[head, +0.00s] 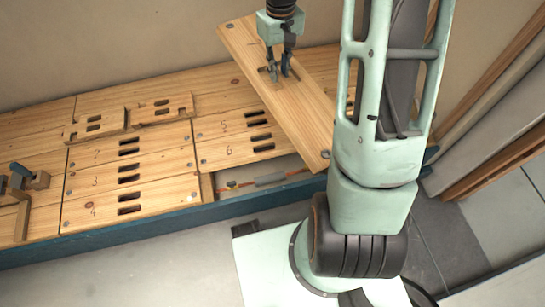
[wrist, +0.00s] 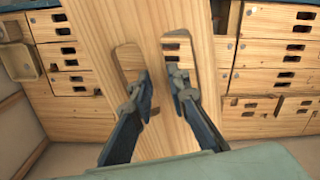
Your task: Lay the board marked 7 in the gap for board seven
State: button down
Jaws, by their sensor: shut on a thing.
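My gripper (head: 279,72) is shut on a long wooden board (head: 305,118), with its fingers at the board's two slots and the strip between them. The board is held above the deck, slanting from upper left to lower right. Its number cannot be read. In the wrist view the same board (wrist: 110,25) fills the middle, between and around my gripper (wrist: 160,88). The open gap (head: 236,204) lies in the front row below the board marked 6 (head: 230,152). A grey and orange pipe (head: 268,180) shows inside it. My arm and the held board hide the gap's right end.
Boards marked 3 (head: 95,181) and 4 (head: 93,211) lie left of the gap. Slotted wooden pieces (head: 160,108) rest on the deck behind. A clamp-like fixture (head: 22,178) is at far left. A blue edge beam (head: 150,233) runs along the front; walls bound the back and right.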

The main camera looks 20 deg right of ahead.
notch_tip(320, 180, down, 22)
jog(key=w+d+n, duration=0.2)
jog(key=w+n, duration=0.1)
jog(key=n, duration=0.5)
jog(key=s+a+f+n+b, duration=0.1)
jog(key=s+a+f+n, duration=0.1)
jog(key=f, duration=0.5)
jog(key=s+a+f+n, duration=0.1)
jog(key=s+f+n, duration=0.1)
jog(key=f, duration=0.6)
jog(key=s+a+f+n+b, duration=0.1)
jog(key=s+a+f+n, duration=0.1)
jog(key=f, duration=0.6)
jog(key=shift+s+a+n+b, duration=0.35)
jog(key=shift+s+n, duration=0.25)
jog(key=shift+s, duration=0.05)
jog(key=shift+f+b, duration=0.1)
jog(key=shift+b, duration=0.3)
jog(key=shift+f+b, duration=0.25)
jog(key=shift+b, duration=0.05)
jog(key=shift+f+b, duration=0.35)
jog(key=shift+f+b, duration=1.1)
jog(key=shift+b, duration=0.2)
